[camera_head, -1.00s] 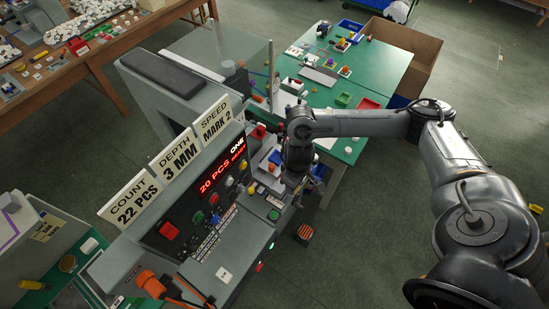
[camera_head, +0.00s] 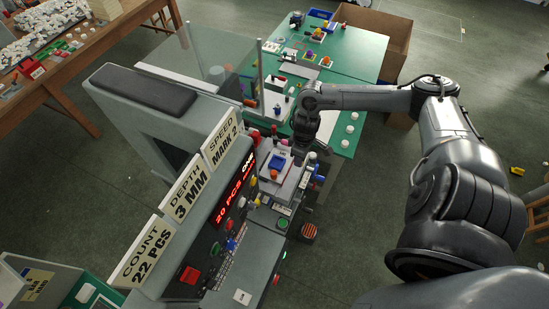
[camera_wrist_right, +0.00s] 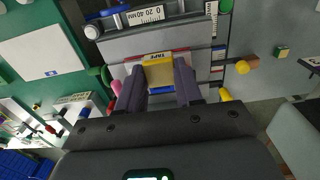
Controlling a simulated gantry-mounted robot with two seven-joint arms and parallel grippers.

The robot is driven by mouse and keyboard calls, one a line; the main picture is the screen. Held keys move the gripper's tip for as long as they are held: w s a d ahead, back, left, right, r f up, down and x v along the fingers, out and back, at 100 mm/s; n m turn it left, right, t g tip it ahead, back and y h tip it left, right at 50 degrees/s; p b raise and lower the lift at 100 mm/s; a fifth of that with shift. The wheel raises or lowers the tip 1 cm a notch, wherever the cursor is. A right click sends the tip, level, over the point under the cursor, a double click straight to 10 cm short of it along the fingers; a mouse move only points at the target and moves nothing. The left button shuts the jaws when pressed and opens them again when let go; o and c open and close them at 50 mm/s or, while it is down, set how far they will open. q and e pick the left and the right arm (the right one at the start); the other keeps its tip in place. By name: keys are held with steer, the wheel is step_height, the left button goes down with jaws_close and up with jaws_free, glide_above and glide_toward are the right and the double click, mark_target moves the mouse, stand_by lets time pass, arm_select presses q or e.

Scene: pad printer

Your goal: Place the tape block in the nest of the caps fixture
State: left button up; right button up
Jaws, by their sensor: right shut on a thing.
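The tape block (camera_wrist_right: 159,76), tan with a blue lower edge and a label reading TAPE, sits between the two dark fingers of my right gripper (camera_wrist_right: 160,88) in the right wrist view. The gripper is shut on it. Below it is a grey plate fixture (camera_wrist_right: 120,45) with a millimetre scale and coloured knobs; I cannot tell whether the block touches it. In the head view my right gripper (camera_head: 304,143) points down beside the pad printer's front, its fingertips and the block hidden. A blue piece (camera_head: 278,164) sits on a pale plate there. My left gripper is not in view.
The pad printer (camera_head: 225,190) with its signs and control panel stands at centre left. A clear guard panel (camera_head: 225,65) rises behind it. The green table (camera_head: 358,60) holds white caps (camera_head: 350,129) and small parts. A cardboard box (camera_head: 395,30) is behind.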

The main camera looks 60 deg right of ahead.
steer(key=w+f, duration=0.1)
steer(key=w, duration=0.2)
steer(key=w+f, duration=0.2)
steer(key=w, duration=0.1)
steer(key=w+f+b, duration=0.1)
steer(key=w+f, duration=0.1)
steer(key=w, duration=0.1)
steer(key=shift+d+f, duration=0.15)
steer(key=shift+d, duration=0.1)
steer(key=shift+w+d+f, duration=0.1)
steer(key=shift+w+f, duration=0.25)
steer(key=shift+w, duration=0.1)
step_height(320, 180, down, 3)
steer(key=shift+f, duration=0.45)
steer(key=shift+f+b, duration=0.1)
steer(key=shift+b, duration=0.2)
steer(key=o, duration=1)
